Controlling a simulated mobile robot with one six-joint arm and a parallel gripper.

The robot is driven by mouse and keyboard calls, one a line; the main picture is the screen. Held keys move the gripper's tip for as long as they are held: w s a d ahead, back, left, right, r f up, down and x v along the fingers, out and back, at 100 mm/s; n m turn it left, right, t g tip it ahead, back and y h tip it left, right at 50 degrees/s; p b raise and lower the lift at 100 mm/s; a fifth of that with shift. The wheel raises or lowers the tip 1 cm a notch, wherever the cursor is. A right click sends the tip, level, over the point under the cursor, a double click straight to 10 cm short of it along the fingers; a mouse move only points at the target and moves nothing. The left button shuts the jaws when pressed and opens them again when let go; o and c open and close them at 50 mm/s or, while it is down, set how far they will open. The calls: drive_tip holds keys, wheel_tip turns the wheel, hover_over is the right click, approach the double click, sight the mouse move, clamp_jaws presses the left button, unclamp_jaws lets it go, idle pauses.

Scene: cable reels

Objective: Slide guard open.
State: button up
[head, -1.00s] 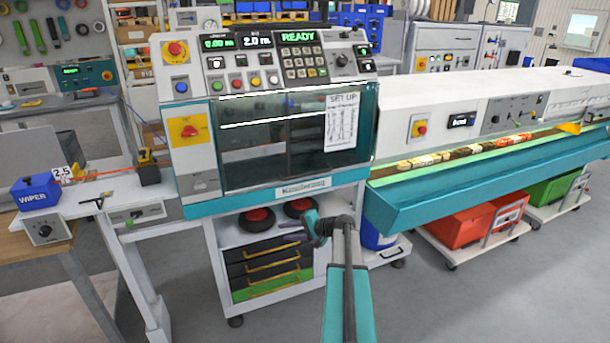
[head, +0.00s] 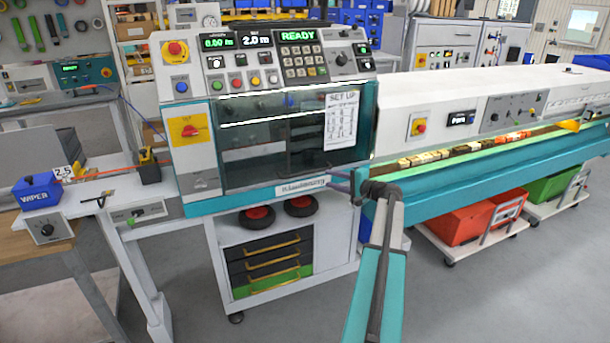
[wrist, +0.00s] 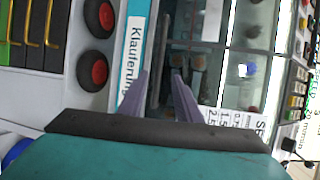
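The guard (head: 255,160) is a clear, dark-tinted panel in a teal frame on the front of the machine, and it covers the opening. Dim machine parts show through it. It also shows turned sideways in the wrist view (wrist: 205,75). My gripper (head: 338,180) is in front of the guard's lower right corner, by the teal strip with the maker's label. In the wrist view my gripper's two purple fingers (wrist: 160,76) are apart with nothing held between them. They point at the guard's lower edge; I cannot tell whether they touch it.
A SET UP sheet (head: 341,120) hangs at the guard's right side. The control panel (head: 270,60) reads READY above. A long teal trough (head: 480,175) runs right. A drawer cabinet (head: 268,262) stands below, with red-centred reels (head: 258,214) on top. The floor ahead is clear.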

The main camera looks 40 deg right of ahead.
sight(309, 173)
drive_tip(key=w+p, duration=0.1)
drive_tip(key=w, duration=0.3)
drive_tip(key=w+f+p, duration=0.1)
drive_tip(key=w, duration=0.3)
drive_tip(key=w+f+p, duration=0.1)
drive_tip(key=w, duration=0.3)
drive_tip(key=shift+p, duration=0.3)
drive_tip(key=shift+w+a+f, duration=0.1)
drive_tip(key=shift+w+f, duration=0.15)
drive_tip(key=shift+w, duration=0.5)
clamp_jaws()
